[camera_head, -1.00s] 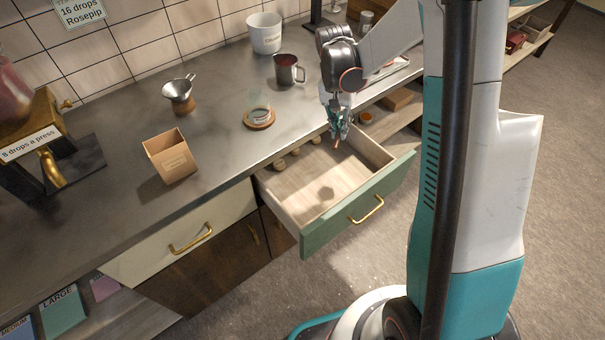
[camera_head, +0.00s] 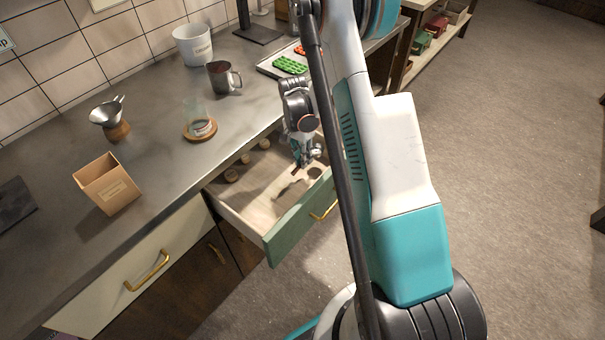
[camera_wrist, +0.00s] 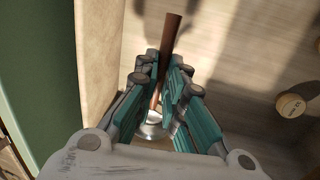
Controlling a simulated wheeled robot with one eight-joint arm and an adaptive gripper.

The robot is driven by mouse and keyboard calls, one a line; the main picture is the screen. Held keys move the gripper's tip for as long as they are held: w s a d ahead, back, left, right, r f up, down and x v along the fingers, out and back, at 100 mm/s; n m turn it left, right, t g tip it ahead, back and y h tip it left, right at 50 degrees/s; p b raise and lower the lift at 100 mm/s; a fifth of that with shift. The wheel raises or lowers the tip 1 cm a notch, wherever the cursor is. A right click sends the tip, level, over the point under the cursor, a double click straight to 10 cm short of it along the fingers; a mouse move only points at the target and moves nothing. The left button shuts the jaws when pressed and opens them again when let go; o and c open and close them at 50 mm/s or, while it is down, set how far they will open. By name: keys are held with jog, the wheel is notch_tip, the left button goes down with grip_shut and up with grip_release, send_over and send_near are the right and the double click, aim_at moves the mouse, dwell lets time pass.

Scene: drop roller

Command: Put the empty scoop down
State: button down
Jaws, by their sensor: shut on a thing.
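My gripper (camera_head: 303,160) is shut on the scoop and is over the right part of the open drawer (camera_head: 248,208). In the wrist view, the scoop's brown handle (camera_wrist: 170,36) passes between the fingers of my gripper (camera_wrist: 168,78). Its round metal bowl (camera_wrist: 152,128) shows below them, partly hidden by the fingers, and its contents cannot be made out. The green drawer front (camera_head: 298,220) is close beside the gripper. I cannot tell whether the scoop touches the drawer floor.
Several small corks (camera_head: 232,175) stand along the drawer's back left; one shows in the wrist view (camera_wrist: 290,105). The drawer's middle is bare. On the counter are a cardboard box (camera_head: 108,184), a funnel (camera_head: 107,115), a glass on a coaster (camera_head: 199,127), a mug (camera_head: 222,78) and a white pot (camera_head: 193,45).

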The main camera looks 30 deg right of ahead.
aim_at(305, 179)
jog(key=shift+f+b, duration=0.9)
jog(key=shift+f, duration=2.3)
jog(key=shift+f, duration=0.1)
jog(key=c, duration=1.7)
grip_release()
